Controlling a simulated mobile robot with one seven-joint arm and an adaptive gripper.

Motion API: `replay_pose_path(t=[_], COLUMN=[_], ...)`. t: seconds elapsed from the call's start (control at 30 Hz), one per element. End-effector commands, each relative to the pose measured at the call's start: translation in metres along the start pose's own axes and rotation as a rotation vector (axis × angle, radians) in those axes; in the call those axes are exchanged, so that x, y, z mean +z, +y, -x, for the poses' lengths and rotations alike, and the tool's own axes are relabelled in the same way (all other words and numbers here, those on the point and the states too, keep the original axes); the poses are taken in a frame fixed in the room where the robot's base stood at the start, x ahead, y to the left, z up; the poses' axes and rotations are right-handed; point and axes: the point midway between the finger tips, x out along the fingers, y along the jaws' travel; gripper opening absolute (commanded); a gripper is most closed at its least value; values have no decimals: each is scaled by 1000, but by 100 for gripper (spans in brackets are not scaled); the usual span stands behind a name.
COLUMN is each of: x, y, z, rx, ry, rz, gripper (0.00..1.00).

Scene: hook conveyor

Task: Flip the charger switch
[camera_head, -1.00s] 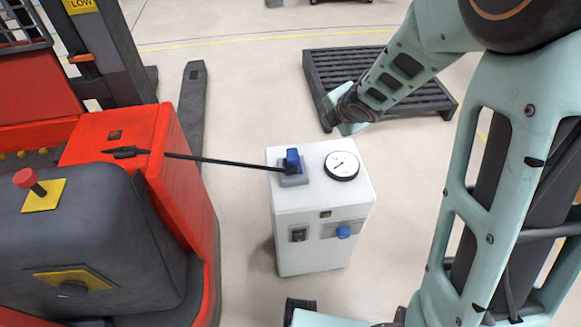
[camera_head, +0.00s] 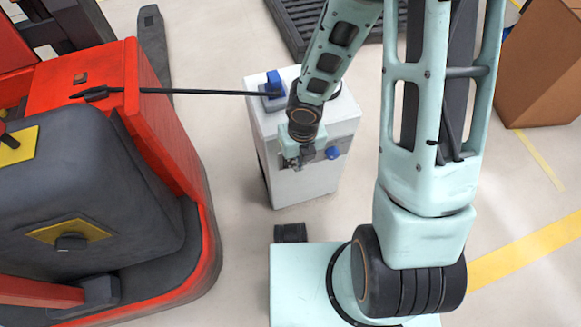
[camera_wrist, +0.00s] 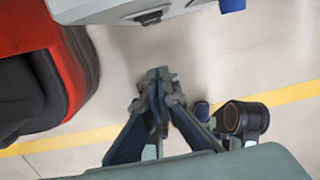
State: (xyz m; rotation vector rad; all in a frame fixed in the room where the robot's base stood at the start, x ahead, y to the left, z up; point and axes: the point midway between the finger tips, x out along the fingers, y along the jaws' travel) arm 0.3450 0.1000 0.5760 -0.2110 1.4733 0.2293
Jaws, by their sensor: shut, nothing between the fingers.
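The charger (camera_head: 305,188) is a white box in the middle of the head view, with a blue plug (camera_head: 273,82) on top. A blue knob (camera_head: 332,152) is on its front face. My gripper (camera_head: 291,160) is in front of the upper front face, shut and empty, and hides the black switch there. In the wrist view, the charger's edge (camera_wrist: 115,10) crosses the top, with a dark fitting (camera_wrist: 150,17), likely the switch, partly visible. My fingertips (camera_wrist: 158,74) are together below it, apart from it in the picture. The gauge is hidden by my arm.
A red and grey forklift (camera_head: 100,185) stands close on the left. A black cable (camera_head: 185,91) runs from it to the plug. A dark pallet (camera_head: 289,28) lies behind the charger. A cardboard box (camera_head: 540,65) is at the upper right. Floor at the right is open.

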Motion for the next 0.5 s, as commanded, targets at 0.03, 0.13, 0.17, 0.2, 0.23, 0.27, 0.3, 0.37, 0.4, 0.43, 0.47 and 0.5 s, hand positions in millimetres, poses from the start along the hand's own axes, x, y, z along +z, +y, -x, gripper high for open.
replay_pose_path(t=[0.03, 0.13, 0.17, 0.2, 0.23, 0.27, 0.3, 0.37, 0.4, 0.43, 0.47, 0.5], x=[0, 1, 0, 1, 0, 0, 0, 0, 0, 0, 0, 0], y=[0, 0, 0, 0, 0, 0, 0, 0, 1, 1, 0, 0], z=[0, 0, 0, -2, -4, -6, -9, -16, -21, -26, -30, -36], rx=[0, 0, 0, 0, 0, 0, 0, 1, 1, 1, 1, 0], ry=[-1, -1, -1, -1, -1, -1, -1, -1, -1, -1, -1, -1], rz=[-1, -2, -2, -2, -2, -2, -2, -2, -2, -2, -2, -3], gripper=[0, 0, 0, 0, 0, 0, 0, 0, 0, 0, 0, 0])
